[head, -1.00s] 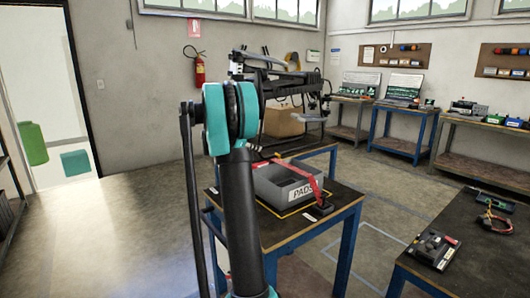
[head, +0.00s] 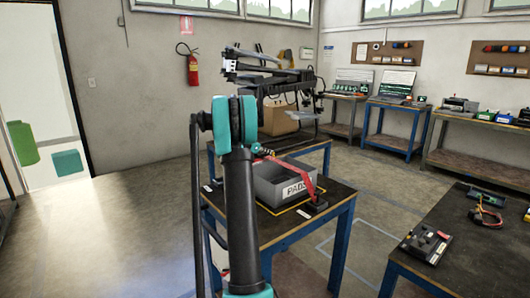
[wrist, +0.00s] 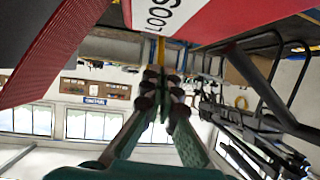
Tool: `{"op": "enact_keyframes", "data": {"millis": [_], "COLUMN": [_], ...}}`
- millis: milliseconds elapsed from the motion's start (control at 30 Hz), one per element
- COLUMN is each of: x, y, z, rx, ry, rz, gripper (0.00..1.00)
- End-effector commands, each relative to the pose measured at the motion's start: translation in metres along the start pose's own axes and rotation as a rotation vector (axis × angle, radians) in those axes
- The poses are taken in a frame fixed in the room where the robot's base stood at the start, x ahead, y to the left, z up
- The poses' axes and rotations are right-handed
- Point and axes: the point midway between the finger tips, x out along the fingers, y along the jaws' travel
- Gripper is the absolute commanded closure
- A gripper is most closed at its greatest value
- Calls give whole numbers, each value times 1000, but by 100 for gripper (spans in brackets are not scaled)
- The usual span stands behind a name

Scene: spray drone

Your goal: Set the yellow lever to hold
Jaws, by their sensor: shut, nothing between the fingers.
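In the wrist view my gripper (wrist: 161,82) is shut and empty, its green fingers meeting at the dark pads. A narrow yellow piece (wrist: 161,50), which looks like the yellow lever, shows just past the fingertips beside a red panel with a white label (wrist: 158,14). I cannot tell whether the fingertips touch it, and its setting is not readable. In the head view the drone (head: 262,70) with dark arms stands at the back table, behind my raised arm. My gripper is hidden there, and I cannot make out the lever.
A grey PADS box (head: 276,186) with a red strap (head: 307,180) sits on the near blue-legged table (head: 331,212). A dark bench (head: 473,252) with a control box (head: 427,243) stands at right. In the wrist view, black bars (wrist: 262,85) lie close right of the fingers. Floor at left is clear.

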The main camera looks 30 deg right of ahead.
Motion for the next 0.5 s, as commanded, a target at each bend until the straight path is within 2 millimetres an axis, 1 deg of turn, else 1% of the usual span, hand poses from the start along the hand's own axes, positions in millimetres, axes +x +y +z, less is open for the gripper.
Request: {"op": "enact_keyframes", "data": {"millis": [267, 500], "x": [0, 2], "y": [0, 1], "z": [0, -5], "rx": [0, 6], "ry": [-1, -44], "rz": [0, 1], "gripper": [100, 100]}}
